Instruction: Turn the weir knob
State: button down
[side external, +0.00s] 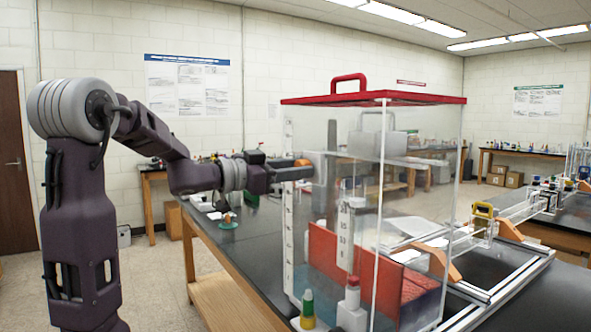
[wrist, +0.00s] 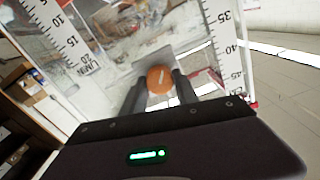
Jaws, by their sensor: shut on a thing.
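The weir knob (wrist: 159,80) is a round orange knob with a white pointer line, seen face-on between the fingers in the wrist view. In the side external view its orange edge (side external: 303,162) shows at the tip of my gripper (side external: 292,173), against the left side of a clear tank (side external: 430,150) with a red lid. My gripper (wrist: 160,92) is shut on the knob, one finger on each side. In the wrist view the white pointer line leans slightly from upright. The knob's shaft is hidden.
White ruler strips (wrist: 222,40) flank the knob on the tank face. A red sloped panel (side external: 350,262) stands inside the tank. A small green-and-yellow bottle (side external: 307,308) and a white-and-red bottle (side external: 352,305) stand low at the front. The dark bench (side external: 240,255) lies left of the tank.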

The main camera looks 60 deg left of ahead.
jog(key=shift+m, duration=3.6)
jog(key=shift+f, duration=0.1)
jog(key=c, duration=0.9)
grip_release()
jog(key=shift+c, duration=0.2)
jog(key=shift+s, duration=0.1)
jog(key=s, duration=0.7)
